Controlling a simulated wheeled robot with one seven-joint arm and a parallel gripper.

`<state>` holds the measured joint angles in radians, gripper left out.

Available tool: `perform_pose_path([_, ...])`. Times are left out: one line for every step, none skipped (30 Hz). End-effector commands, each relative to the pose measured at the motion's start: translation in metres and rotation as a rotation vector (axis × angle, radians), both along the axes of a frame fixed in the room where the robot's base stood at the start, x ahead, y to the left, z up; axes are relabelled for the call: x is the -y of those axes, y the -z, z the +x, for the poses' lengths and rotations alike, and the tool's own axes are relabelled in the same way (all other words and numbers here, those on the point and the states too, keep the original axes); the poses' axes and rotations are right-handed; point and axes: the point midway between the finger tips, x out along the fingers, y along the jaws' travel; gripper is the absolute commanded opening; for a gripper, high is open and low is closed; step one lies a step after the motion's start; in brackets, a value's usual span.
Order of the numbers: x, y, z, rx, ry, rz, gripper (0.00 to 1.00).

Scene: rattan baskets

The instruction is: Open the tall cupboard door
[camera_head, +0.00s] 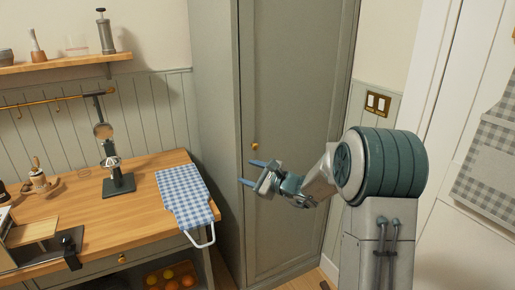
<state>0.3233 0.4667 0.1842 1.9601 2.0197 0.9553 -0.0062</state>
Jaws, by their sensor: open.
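The tall cupboard door (295,110) is grey-green with a framed panel and appears shut. Its small round brass knob (255,146) sits near the door's left edge, at about mid-height in the picture. My gripper (250,173) is in front of the door, just below the knob in the picture. Its two bluish fingers point left and are apart, with nothing seen between them. The knob is not between the fingers. I cannot tell how far the fingers are from the door's surface.
A wooden counter (130,205) stands to the left, with a blue checked cloth (185,194) at its right end and a metal stand (118,183) on it. A wall shelf (60,64) is above. A light switch (378,103) and a hanging checked apron (492,150) are at the right.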

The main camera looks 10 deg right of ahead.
Motion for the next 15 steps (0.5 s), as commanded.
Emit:
perform_pose_path([0.017, 0.005, 0.017, -0.014, 0.072, 0.07, 0.5])
perform_pose_path([0.027, 0.007, 0.027, -0.019, 0.115, 0.11, 0.5])
perform_pose_path([0.04, 0.011, 0.037, -0.024, 0.169, 0.16, 0.5])
perform_pose_path([0.048, 0.014, 0.044, -0.03, 0.206, 0.193, 0.5])
perform_pose_path([0.057, 0.017, 0.051, -0.032, 0.24, 0.225, 0.5])
perform_pose_path([0.067, 0.02, 0.057, -0.037, 0.28, 0.26, 0.5])
perform_pose_path([0.074, 0.023, 0.062, -0.04, 0.307, 0.284, 0.5])
perform_pose_path([0.08, 0.025, 0.065, -0.041, 0.33, 0.304, 0.5])
perform_pose_path([0.086, 0.028, 0.069, -0.044, 0.356, 0.326, 0.5])
perform_pose_path([0.09, 0.03, 0.071, -0.046, 0.372, 0.34, 0.5])
perform_pose_path([0.093, 0.031, 0.073, -0.046, 0.384, 0.349, 0.5])
perform_pose_path([0.096, 0.032, 0.075, -0.047, 0.395, 0.36, 0.5])
perform_pose_path([0.097, 0.033, 0.077, -0.047, 0.401, 0.365, 0.5])
perform_pose_path([0.098, 0.033, 0.079, -0.047, 0.404, 0.368, 0.5])
perform_pose_path([0.097, 0.033, 0.082, -0.047, 0.407, 0.371, 0.5])
